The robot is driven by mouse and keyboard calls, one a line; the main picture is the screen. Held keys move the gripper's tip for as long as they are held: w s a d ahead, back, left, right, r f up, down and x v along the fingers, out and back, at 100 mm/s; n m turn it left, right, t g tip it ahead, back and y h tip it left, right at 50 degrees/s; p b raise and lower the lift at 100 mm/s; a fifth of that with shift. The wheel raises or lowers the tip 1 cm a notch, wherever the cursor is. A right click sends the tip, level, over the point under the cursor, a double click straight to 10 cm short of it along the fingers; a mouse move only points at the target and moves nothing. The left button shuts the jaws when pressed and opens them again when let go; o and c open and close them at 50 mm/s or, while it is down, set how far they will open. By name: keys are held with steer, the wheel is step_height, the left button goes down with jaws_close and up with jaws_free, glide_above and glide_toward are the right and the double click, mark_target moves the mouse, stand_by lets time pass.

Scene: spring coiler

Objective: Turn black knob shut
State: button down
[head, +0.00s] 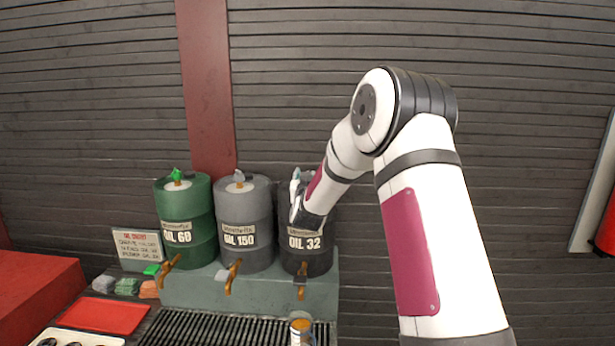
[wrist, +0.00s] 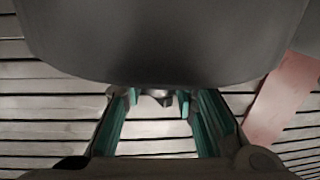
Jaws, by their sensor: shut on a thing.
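The black drum (head: 319,262) labelled OIL 32 stands at the right end of the row of drums in the head view. My gripper (head: 297,182) is at the top of this drum, partly hidden by my own wrist. In the wrist view, the teal-lined fingers of my gripper (wrist: 158,102) are on both sides of a small dark piece, which looks like the black knob (wrist: 155,96), and are shut on it. Only part of the knob shows. The head view does not show it behind my arm.
A green OIL 60 drum (head: 190,247) and a grey OIL 150 drum (head: 247,257) stand to the left, each with its own top knob. Brown taps project in front. A can (head: 301,328) stands below the black drum's tap (head: 300,281). A red tray (head: 100,315) lies at lower left.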

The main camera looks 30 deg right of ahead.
steer(key=n+y, duration=0.1)
steer(key=y, duration=0.1)
steer(key=n+t+y+p, duration=0.1)
steer(key=n+y, duration=0.1)
steer(key=n+t+y, duration=0.1)
steer(key=n+y, duration=0.1)
steer(key=y, duration=0.1)
steer(key=shift+s+d+p, duration=0.15)
steer(key=shift+d+p, duration=0.15)
steer(key=shift+p, duration=0.1)
steer(key=n+y, duration=0.3)
steer(key=y, duration=0.2)
steer(key=n+g+y+b, duration=0.1)
steer(key=y, duration=0.1)
steer(key=n+y+b, duration=0.1)
steer(key=y, duration=0.1)
steer(key=n+g+y+b, duration=0.1)
steer(key=n+y+b, duration=0.1)
steer(key=shift+w+f+g, duration=0.15)
steer(key=shift+w+g, duration=0.15)
steer(key=shift+w, duration=0.05)
steer(key=shift+s+a+n+g+y+b, duration=0.1)
steer(key=shift+a+n+g+y+b, duration=0.05)
steer(key=shift+n+g+y+b, duration=0.9)
steer(key=shift+y+b, duration=0.25)
steer(key=shift+b, duration=0.05)
steer(key=shift+s+r+n+y, duration=0.1)
steer(key=shift+r+n+y, duration=0.2)
steer(key=shift+r+n, duration=0.05)
